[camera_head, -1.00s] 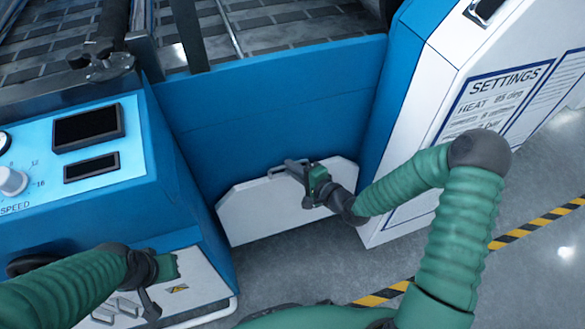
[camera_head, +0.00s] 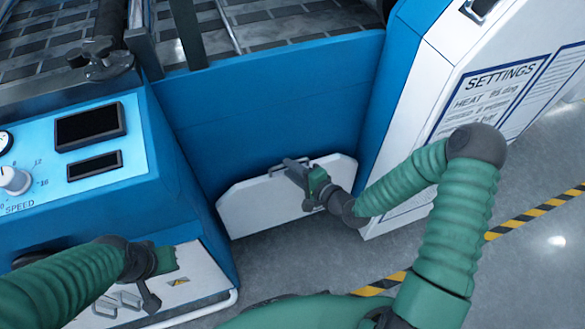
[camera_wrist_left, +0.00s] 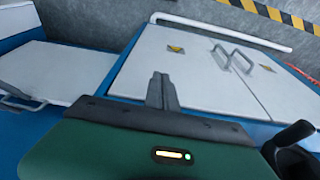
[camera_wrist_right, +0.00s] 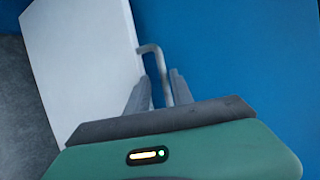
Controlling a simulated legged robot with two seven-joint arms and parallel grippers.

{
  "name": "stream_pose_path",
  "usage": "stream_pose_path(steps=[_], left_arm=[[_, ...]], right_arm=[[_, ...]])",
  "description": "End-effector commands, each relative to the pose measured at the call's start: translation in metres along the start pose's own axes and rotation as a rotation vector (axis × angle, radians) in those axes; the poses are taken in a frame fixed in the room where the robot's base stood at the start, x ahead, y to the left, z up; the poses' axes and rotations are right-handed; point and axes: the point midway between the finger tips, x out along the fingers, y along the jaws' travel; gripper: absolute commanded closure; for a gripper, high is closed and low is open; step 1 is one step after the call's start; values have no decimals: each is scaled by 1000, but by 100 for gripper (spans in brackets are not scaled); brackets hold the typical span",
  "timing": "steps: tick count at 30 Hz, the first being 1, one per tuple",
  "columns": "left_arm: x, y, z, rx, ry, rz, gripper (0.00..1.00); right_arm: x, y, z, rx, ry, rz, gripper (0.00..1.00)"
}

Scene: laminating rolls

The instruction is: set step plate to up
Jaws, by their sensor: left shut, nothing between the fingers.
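The step plate (camera_head: 270,204) is a white panel with cut corners at the foot of the blue machine front. A thin metal handle (camera_head: 277,167) sits at its upper edge. The plate (camera_wrist_right: 82,55) and the bent handle bar (camera_wrist_right: 152,50) also show in the right wrist view. My right gripper (camera_head: 290,165) is at the handle. Its fingers (camera_wrist_right: 158,88) are apart, with the bar running between them; contact is unclear. My left gripper (camera_head: 150,300) is shut and empty, in front of the white cabinet doors at lower left. The plate's end and handle also show in the left wrist view (camera_wrist_left: 58,72).
White double doors (camera_wrist_left: 185,60) with handles are below the left gripper. A control panel (camera_head: 80,200) with a speed knob is at left. A white settings cabinet (camera_head: 440,110) stands right of the plate. Grey floor (camera_head: 290,265) lies open in front.

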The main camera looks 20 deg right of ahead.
Motion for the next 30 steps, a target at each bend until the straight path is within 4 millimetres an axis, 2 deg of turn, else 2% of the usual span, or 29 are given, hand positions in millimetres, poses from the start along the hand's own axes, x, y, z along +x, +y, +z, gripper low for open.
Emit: stream_pose_path(steps=[10, 14, 17, 24, 28, 30], left_arm=[[-1, 0, 0, 0, 0, 0, 100], [-7, 0, -2, 0, 0, 0, 100], [-16, 0, -4, 0, 0, 0, 100], [-39, 0, -9, 0, 0, 0, 100], [-47, 0, -11, 0, 0, 0, 100], [-59, 0, -14, 0, 0, 0, 100]], right_arm=[[-2, 0, -3, 1, 5, 1, 67], [-15, -2, -3, 1, 6, 2, 67], [-38, -4, -3, 4, 9, 2, 67], [-109, -4, -2, 4, 8, 2, 67], [-141, -3, -2, 4, 6, 1, 67], [-155, -6, -1, 4, 5, 2, 67]])
